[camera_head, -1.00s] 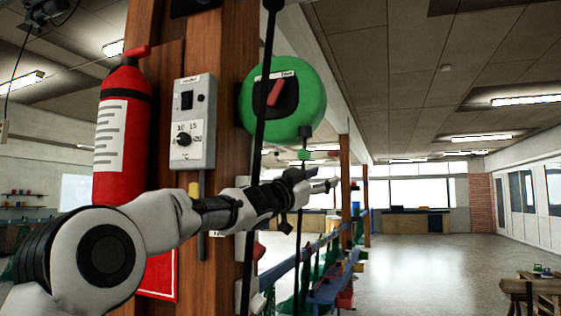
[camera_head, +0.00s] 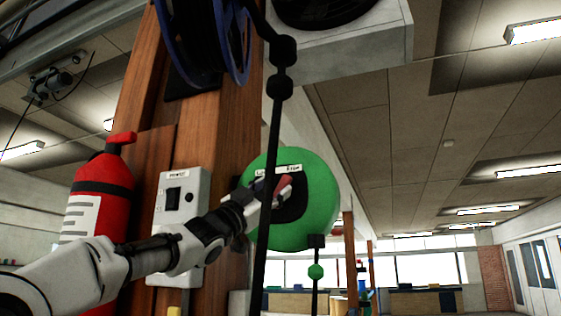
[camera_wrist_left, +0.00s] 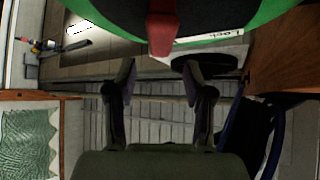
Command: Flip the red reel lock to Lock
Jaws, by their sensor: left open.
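The green round reel housing (camera_head: 318,205) is mounted beside the wooden post. Its red lock lever (camera_head: 285,185) sits on a dark recess under a white label strip (camera_head: 283,170). In the left wrist view the red lever (camera_wrist_left: 162,28) stands at the top centre, and "Lock" shows on the label (camera_wrist_left: 215,37) to its right. My left gripper (camera_wrist_left: 160,72) is open, with its two fingertips just below the lever's end in that view and nothing between them. In the head view my left gripper (camera_head: 262,188) is close to the lever, partly hidden by a black rod. My right gripper is not visible.
The black rod (camera_head: 271,130) runs down in front of the reel. A blue reel (camera_head: 207,40) is above. Open room lies to the right.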

